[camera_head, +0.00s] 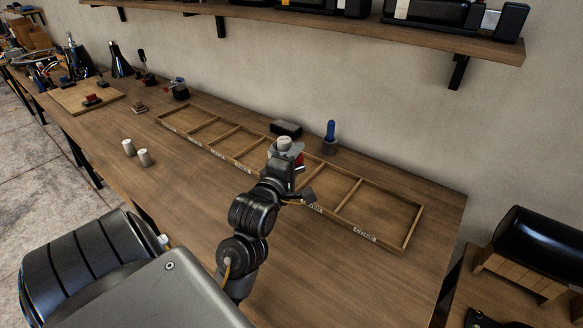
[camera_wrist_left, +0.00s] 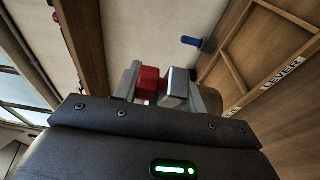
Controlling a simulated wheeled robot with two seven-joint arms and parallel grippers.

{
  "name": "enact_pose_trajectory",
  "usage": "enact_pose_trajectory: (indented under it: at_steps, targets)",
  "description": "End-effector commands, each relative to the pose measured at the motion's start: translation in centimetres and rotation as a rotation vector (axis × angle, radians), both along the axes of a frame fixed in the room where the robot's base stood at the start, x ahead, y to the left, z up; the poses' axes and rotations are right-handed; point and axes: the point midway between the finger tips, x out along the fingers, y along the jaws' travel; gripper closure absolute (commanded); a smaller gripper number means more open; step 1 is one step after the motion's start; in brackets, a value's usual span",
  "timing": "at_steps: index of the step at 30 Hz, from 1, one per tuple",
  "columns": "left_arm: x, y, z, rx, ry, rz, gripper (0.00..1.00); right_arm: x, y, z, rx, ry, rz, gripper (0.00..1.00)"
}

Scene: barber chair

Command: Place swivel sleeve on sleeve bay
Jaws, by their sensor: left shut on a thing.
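My left gripper (camera_head: 285,158) is shut over the middle of the long wooden tray (camera_head: 411,228). A pale cylinder, seemingly the swivel sleeve (camera_head: 284,143), shows at its fingertips. In the left wrist view, a red block (camera_wrist_left: 148,82) and a silver block (camera_wrist_left: 175,88) show between the fingers (camera_wrist_left: 165,88); whether they belong to the held thing I cannot tell. The tray has several compartments with front labels; one reads "LEVER" (camera_wrist_left: 283,74) in the wrist view. The gripper hides part of the middle compartments, so I cannot tell which is the sleeve bay. My right gripper is not in view.
Two pale cylinders (camera_head: 128,147) (camera_head: 143,157) stand on the table left of the tray. A dark box (camera_head: 286,128) and a blue-handled item (camera_head: 331,131) stand behind it. A wooden board (camera_head: 75,97) lies far left. The front tabletop is clear.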

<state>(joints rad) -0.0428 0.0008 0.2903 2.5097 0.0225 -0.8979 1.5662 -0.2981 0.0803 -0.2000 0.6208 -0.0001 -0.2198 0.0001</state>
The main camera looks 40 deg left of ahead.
Motion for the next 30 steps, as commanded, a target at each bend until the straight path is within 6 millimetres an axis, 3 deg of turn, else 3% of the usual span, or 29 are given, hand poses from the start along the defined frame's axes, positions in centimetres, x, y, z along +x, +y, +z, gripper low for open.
enact_pose_trajectory:
  at_steps: [5, 10, 18, 24, 30]
  targets:
    - [0.3, 0.4, -0.1, 0.002, -0.002, 0.003, 0.91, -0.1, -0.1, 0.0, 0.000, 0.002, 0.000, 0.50]
    - [2.3, 2.5, -1.2, 0.004, 0.002, 0.004, 0.91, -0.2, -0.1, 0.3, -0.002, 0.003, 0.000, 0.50]
    - [6.8, 7.0, -4.4, 0.000, 0.003, 0.003, 0.91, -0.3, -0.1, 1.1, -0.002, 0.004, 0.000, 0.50]
    - [8.7, 8.9, -7.8, 0.000, 0.001, 0.003, 0.91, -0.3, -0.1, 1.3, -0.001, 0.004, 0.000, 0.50]
    - [9.5, 9.6, -9.1, 0.001, -0.002, 0.002, 0.91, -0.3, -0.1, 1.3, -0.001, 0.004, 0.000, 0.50]
